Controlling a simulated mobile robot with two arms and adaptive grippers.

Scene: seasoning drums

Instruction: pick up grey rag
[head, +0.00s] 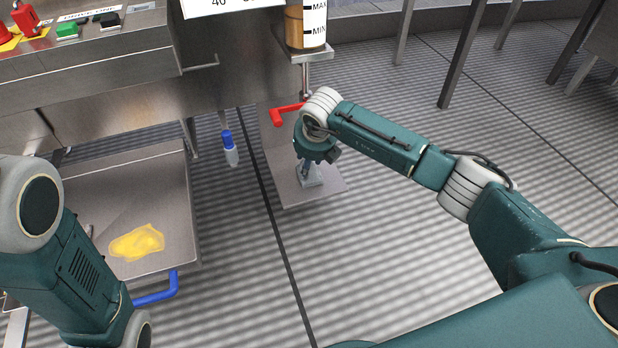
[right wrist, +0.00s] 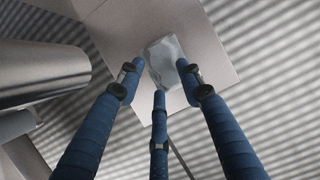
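The grey rag (head: 313,180) lies on a flat metal plate (head: 325,187) low under the machine, below my right gripper (head: 305,170). In the right wrist view the rag (right wrist: 165,55) is a light grey, roughly square patch on the plate (right wrist: 215,40). My right gripper (right wrist: 158,78) has three blue fingers spread apart, pointing down at the rag, with nothing seen between them. Its fingertips overlap the rag's edges in the picture; I cannot tell if they touch it. My left arm shows at the lower left, but its gripper is out of view.
A red handle (head: 285,115) is just left of my right wrist. A blue and white bottle (head: 230,150) hangs at the machine. A metal tray (head: 175,205) with a yellow spill (head: 138,242) and a blue handle (head: 157,290) is at left.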

